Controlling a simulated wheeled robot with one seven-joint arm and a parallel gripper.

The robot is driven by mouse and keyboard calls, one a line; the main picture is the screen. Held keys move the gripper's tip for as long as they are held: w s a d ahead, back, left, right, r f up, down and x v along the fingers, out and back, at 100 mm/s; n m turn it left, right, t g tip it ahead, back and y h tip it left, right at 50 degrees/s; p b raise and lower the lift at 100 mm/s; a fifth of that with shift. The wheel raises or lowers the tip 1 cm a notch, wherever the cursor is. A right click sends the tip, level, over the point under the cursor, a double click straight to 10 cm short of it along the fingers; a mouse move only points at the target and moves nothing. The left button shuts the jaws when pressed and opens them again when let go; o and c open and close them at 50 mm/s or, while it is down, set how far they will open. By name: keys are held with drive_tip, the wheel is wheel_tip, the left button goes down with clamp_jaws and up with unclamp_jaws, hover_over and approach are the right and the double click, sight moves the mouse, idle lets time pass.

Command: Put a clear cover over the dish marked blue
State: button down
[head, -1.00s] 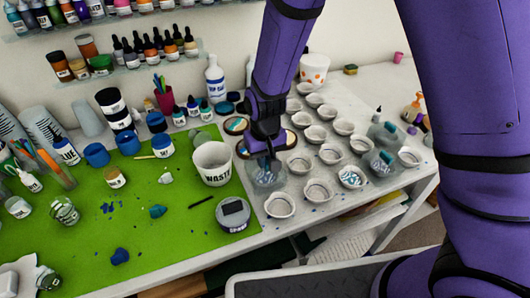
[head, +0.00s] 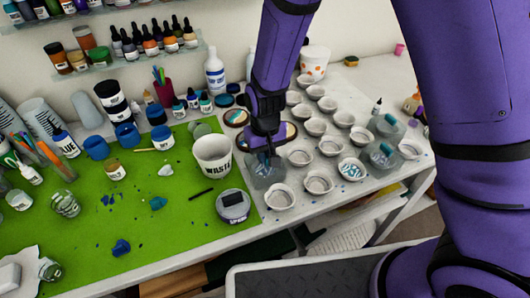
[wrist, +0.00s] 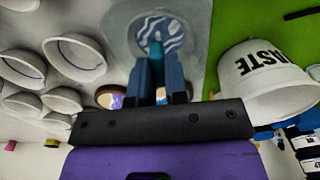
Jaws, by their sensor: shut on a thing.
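My gripper (wrist: 157,75) is shut on the teal knob (wrist: 156,50) of a clear cover (head: 268,172). The cover is at the left end of the dish rows, beside the waste cup. In the wrist view a dish with blue and white swirls (wrist: 160,27) shows through the clear cover (wrist: 124,32). I cannot tell whether the cover touches the table. Another dish with a blue and white pattern (head: 352,169) stands uncovered to the right. Two more clear covers with teal knobs, one nearer (head: 380,157) and one farther (head: 389,126), are at the right.
Rows of white dishes (head: 318,182) crowd the table around the cover. The waste cup (head: 213,158) stands close on the left, on a green mat (head: 180,222). Bottles and jars line the back.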

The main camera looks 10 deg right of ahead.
idle(0.3)
drive_tip(key=c, duration=1.1)
unclamp_jaws()
drive_tip(key=shift+o, duration=0.2)
wheel_tip(320, 180, up, 11)
drive_tip(key=shift+f, duration=0.15)
